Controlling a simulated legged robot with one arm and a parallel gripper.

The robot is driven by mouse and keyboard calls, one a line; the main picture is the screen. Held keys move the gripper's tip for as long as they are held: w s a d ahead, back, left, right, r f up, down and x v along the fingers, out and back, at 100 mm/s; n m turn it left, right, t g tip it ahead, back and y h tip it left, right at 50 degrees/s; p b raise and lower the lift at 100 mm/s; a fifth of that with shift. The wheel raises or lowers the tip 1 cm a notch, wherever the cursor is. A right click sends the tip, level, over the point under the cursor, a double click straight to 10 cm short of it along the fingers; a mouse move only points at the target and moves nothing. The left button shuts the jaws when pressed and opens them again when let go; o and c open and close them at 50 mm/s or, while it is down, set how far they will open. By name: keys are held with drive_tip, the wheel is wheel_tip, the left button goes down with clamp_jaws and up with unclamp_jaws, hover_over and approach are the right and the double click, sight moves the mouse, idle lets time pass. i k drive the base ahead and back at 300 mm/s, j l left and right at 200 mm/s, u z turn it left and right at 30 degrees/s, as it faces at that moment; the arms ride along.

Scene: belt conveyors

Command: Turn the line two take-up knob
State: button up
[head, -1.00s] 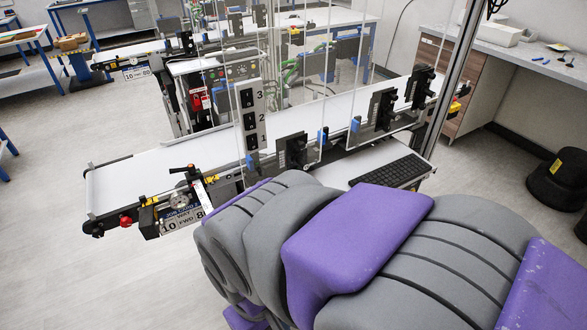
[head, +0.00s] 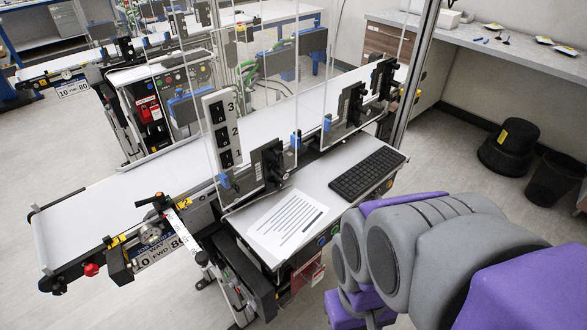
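The near belt conveyor (head: 125,210) runs from the lower left toward the upper right. At its left end are a red knob (head: 91,269) on the side, a round silver dial (head: 150,235) and a black lever with an orange tip (head: 158,200). A plate (head: 160,252) below the dial reads about "10 FWD 80". A second conveyor (head: 60,68) with a similar plate (head: 73,88) stands behind. I cannot tell which line is two or which part is its take-up knob. My purple and grey arm fills the lower right; my gripper is not in view.
A switch panel numbered 3, 2, 1 (head: 222,130) stands beside the near belt. A white shelf holds a paper sheet (head: 287,222) and a black keyboard (head: 367,173). Clear guard panels stand along the belt. Floor at the lower left is free. A black stool (head: 508,147) and bin (head: 553,180) stand right.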

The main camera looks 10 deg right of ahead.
sight(92, 270)
drive_tip(key=i+z, duration=0.1)
drive_tip(key=i+l+u, duration=0.15)
drive_tip(key=i+l, duration=0.25)
drive_tip(key=i, duration=0.2)
drive_tip(key=k+j+z, duration=0.15)
drive_tip(key=k+j, duration=0.35)
drive_tip(key=k+j+z, duration=0.2)
drive_tip(key=k+j, duration=0.2)
drive_tip(key=k, duration=0.2)
drive_tip(key=k+j+z, duration=0.15)
drive_tip(key=k+j, duration=0.2)
drive_tip(key=k, duration=0.25)
drive_tip(key=u, duration=1.2)
drive_tip(key=i+l+z, duration=0.2)
drive_tip(key=i+l, duration=0.15)
drive_tip(key=i, duration=0.2)
